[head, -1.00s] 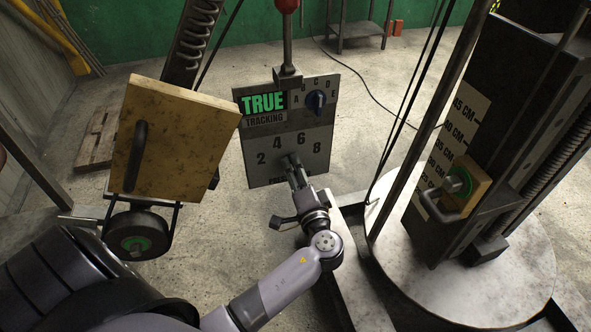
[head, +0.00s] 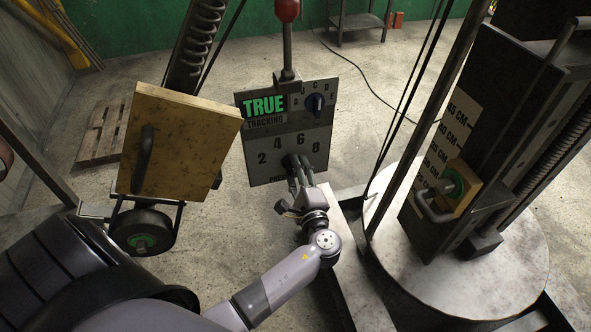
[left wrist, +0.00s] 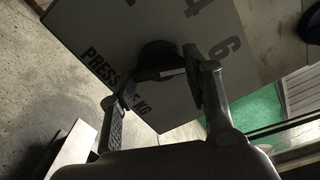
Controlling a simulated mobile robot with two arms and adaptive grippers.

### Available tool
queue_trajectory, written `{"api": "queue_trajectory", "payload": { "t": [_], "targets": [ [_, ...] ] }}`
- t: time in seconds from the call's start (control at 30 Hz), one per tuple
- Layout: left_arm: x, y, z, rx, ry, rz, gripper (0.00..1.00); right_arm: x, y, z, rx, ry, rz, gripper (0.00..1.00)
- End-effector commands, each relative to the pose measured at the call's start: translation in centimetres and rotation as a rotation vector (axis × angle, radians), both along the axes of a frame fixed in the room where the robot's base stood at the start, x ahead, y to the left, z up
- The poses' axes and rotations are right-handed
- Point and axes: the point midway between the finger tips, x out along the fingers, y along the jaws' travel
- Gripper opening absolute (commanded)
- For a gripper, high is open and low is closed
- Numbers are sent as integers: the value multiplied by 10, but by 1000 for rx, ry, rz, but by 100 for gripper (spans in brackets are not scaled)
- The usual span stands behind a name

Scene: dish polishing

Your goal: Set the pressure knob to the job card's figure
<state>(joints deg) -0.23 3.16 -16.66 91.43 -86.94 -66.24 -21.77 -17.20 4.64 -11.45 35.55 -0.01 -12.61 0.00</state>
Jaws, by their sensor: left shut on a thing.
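A grey control panel (head: 262,170) stands upright in the middle of the head view, with the figures 2, 4, 6 and 8 in an arc. The dark pressure knob (head: 290,161) sits below the figures, mostly covered by my gripper. My left gripper (head: 298,172) is shut on this knob from the front. In the left wrist view the dark round knob (left wrist: 157,54) lies between the two fingers, above the partly hidden "PRESS" lettering. I cannot read the knob's pointer. No job card can be made out. My right gripper is not in view.
A wooden board with a handle (head: 180,145) hangs at left. A round metal table (head: 490,290) and height scale (head: 450,130) stand at right.

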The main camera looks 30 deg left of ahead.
Motion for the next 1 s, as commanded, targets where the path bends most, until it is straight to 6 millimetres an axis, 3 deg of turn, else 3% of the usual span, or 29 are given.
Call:
{"api": "queue_trajectory", "payload": {
  "t": [0.5,0.53,0.8,1.0],
  "targets": [
    [0,-1,-2,10,16,-2,17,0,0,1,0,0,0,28],
    [0,-1,-2,10,16,-2,46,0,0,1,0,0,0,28],
    [0,-1,-1,11,16,-1,64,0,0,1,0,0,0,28],
    [0,0,0,11,15,-1,65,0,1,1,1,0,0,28]
  ]
}}
